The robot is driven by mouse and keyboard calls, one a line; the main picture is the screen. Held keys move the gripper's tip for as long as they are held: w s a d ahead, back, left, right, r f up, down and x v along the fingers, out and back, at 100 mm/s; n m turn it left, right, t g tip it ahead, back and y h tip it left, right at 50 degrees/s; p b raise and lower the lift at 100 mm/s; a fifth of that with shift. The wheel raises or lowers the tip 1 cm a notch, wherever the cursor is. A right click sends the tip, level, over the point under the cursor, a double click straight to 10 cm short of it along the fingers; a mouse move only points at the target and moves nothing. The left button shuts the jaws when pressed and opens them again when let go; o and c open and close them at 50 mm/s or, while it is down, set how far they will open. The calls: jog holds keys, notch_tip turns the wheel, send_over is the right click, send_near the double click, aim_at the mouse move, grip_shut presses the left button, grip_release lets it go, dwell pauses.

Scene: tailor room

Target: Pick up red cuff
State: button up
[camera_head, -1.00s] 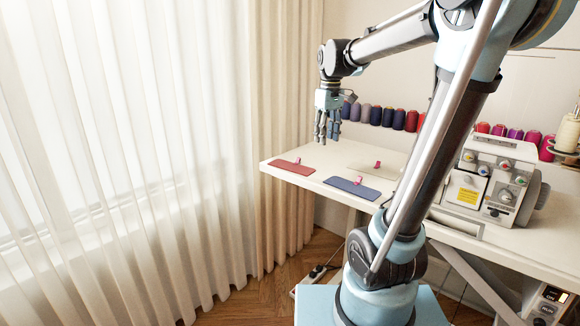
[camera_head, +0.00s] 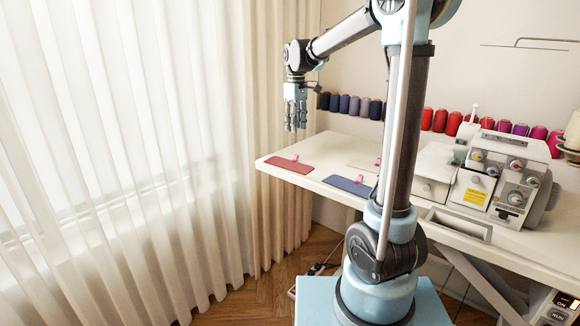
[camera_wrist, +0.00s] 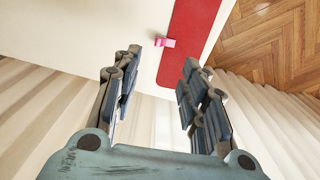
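The red cuff (camera_head: 290,166) lies flat near the left end of the white table, with a small pink clip on its far edge. It also shows in the wrist view (camera_wrist: 192,40), beyond my fingertips, with the pink clip (camera_wrist: 165,42) at its left edge. My gripper (camera_head: 295,122) hangs fingers down above the table's left end, over the cuff and apart from it. In the wrist view my gripper (camera_wrist: 160,75) has its fingers spread wide with nothing between them.
A blue cuff (camera_head: 348,186) and a pale cuff (camera_head: 364,165) lie to the right on the white table (camera_head: 318,176). A sewing machine (camera_head: 500,180) stands farther right. Several thread spools (camera_head: 354,106) line the wall. Curtains (camera_head: 130,150) hang at left, close to the table.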

aim_at(296, 155)
notch_tip(296, 155, down, 12)
jog(key=shift+d+r, duration=0.1)
jog(key=c, duration=0.8)
